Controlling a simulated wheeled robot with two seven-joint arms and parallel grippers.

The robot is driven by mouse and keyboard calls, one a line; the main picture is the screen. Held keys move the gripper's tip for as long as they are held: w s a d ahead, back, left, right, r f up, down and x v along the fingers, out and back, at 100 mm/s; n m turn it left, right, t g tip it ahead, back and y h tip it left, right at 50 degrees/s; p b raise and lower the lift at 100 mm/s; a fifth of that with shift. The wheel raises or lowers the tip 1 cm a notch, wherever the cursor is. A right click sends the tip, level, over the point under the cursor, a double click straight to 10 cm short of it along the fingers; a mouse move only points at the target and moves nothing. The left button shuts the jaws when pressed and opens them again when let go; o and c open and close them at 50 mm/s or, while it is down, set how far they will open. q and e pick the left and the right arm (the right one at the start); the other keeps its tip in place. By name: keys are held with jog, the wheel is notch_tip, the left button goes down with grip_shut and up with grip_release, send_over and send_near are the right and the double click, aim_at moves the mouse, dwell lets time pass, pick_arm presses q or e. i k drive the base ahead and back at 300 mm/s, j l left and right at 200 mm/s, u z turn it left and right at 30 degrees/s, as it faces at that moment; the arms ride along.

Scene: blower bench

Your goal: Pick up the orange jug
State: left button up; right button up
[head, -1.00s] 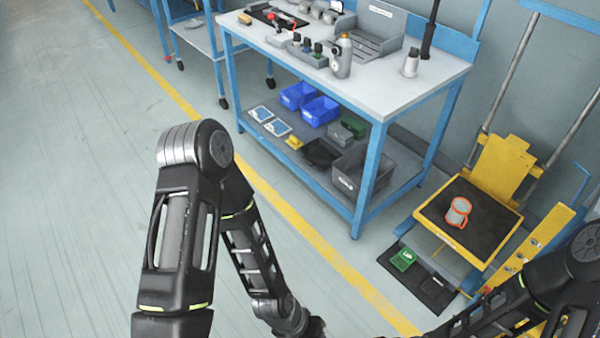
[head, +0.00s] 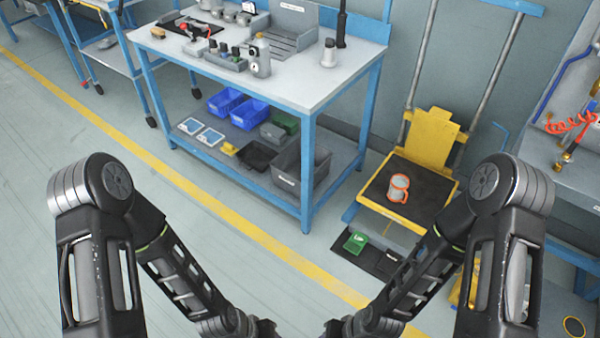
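The orange jug (head: 398,188) is a small vessel with an orange rim and edges and a greyish face. It stands on the black top of a yellow lift platform (head: 375,203), right of centre in the head view. My two arms come in from the lower left and lower right and converge at the bottom edge, well short of the jug. Their wrist ends are cut by the frame's lower edge. My grippers and their fingertips do not show. Nothing touches the jug except the platform under it.
A blue-framed workbench (head: 300,88) with tools on top stands at centre. Its lower shelf holds blue bins (head: 249,114) and a grey crate (head: 290,165). A green item (head: 355,241) lies on a dark floor mat. Another bench (head: 575,185) stands at right. The floor at left is clear.

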aim_at(399, 185)
jog(key=i+j+z, duration=0.3)
jog(key=i+j, duration=0.3)
jog(key=i, duration=0.2)
jog(key=i+j+z, duration=0.25)
jog(key=i+j, duration=0.45)
